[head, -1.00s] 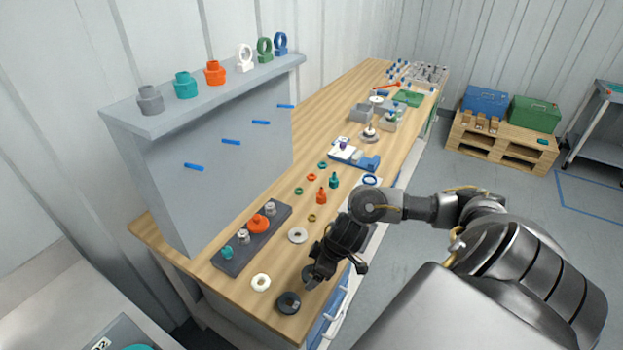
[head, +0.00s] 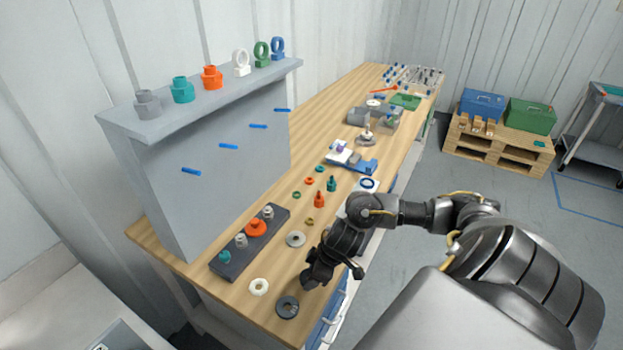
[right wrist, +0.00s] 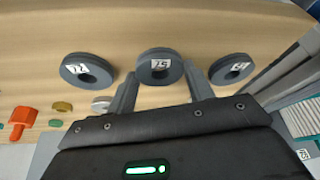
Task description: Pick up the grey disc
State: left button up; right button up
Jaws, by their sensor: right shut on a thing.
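My right gripper (right wrist: 162,88) is shut on a dark grey disc (right wrist: 160,67) with a centre hole and a white number label. The disc stands between the two fingertips in the right wrist view. Two similar labelled grey discs lie apart from it, one on the left (right wrist: 88,69) and one on the right (right wrist: 232,69). In the head view my right gripper (head: 308,283) is low over the table's near end and hides the disc it holds. A dark grey disc (head: 287,307) lies just left of and below it. My left gripper is not in view.
A dark tray (head: 230,266) with fittings and a grey panel (head: 215,165) with blue pegs stand to the left. Orange bottle (head: 319,199) is farther back.

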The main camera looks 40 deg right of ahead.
jog(key=shift+r, duration=0.7)
jog(key=s+d+r+p, duration=0.1)
jog(key=s+d+r, duration=0.4)
jog(key=s+r, duration=0.6)
jog(key=shift+s+d+r+p, duration=0.2)
jog(key=shift+s+r+p, duration=0.1)
jog(key=shift+s, duration=0.65)
notch_tip(320, 180, up, 4)
jog(key=p, duration=0.5)
